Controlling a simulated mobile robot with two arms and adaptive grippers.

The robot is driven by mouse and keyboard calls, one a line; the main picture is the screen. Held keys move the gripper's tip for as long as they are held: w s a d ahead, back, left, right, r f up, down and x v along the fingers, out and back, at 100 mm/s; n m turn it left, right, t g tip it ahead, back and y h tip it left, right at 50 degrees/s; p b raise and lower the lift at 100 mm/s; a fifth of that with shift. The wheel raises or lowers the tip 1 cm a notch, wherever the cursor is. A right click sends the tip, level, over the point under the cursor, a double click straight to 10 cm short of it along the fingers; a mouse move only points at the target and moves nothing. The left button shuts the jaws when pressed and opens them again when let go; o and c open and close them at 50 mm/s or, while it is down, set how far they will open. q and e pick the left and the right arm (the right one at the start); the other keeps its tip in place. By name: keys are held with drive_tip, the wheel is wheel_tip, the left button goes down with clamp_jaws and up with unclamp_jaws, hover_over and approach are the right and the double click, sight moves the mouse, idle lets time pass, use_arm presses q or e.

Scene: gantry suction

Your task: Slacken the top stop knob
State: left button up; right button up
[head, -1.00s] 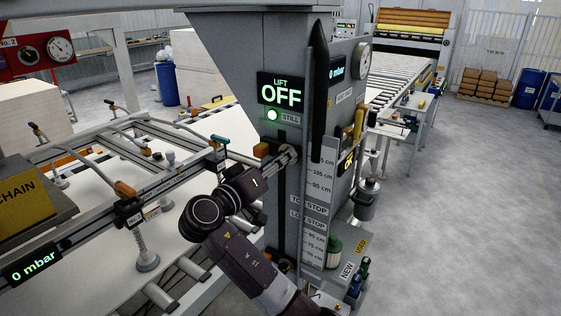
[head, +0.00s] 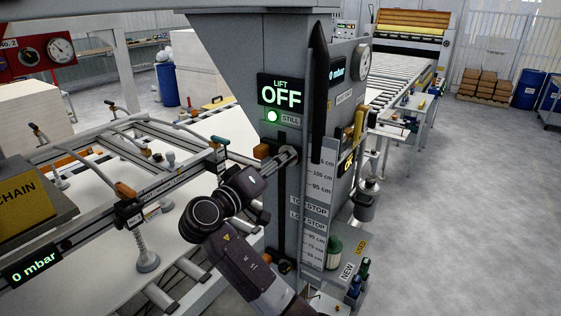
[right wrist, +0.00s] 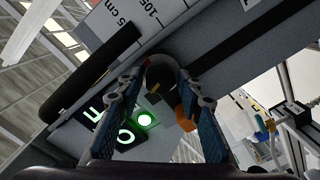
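The top stop knob (right wrist: 161,70) is a dark grey round knob on the front of the grey column. In the right wrist view it sits between the two fingertips of my right gripper (right wrist: 162,82), which appear to touch it on both sides. In the head view my right gripper (head: 286,157) reaches the slotted column face from the left and hides most of the knob. The "TOP STOP" label (head: 309,204) and the scale plate (head: 322,178) are to the right and below. My left gripper is not in view.
A display (head: 281,93) reads "LIFT OFF", with a green lamp (head: 273,116) marked "STILL". An orange block (head: 261,151) sits just left of the gripper. The suction frame (head: 165,185) with hoses fills the left. Open floor (head: 460,210) lies to the right.

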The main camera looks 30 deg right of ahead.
drive_tip(key=shift+o, duration=0.9)
drive_tip(key=v, duration=1.2)
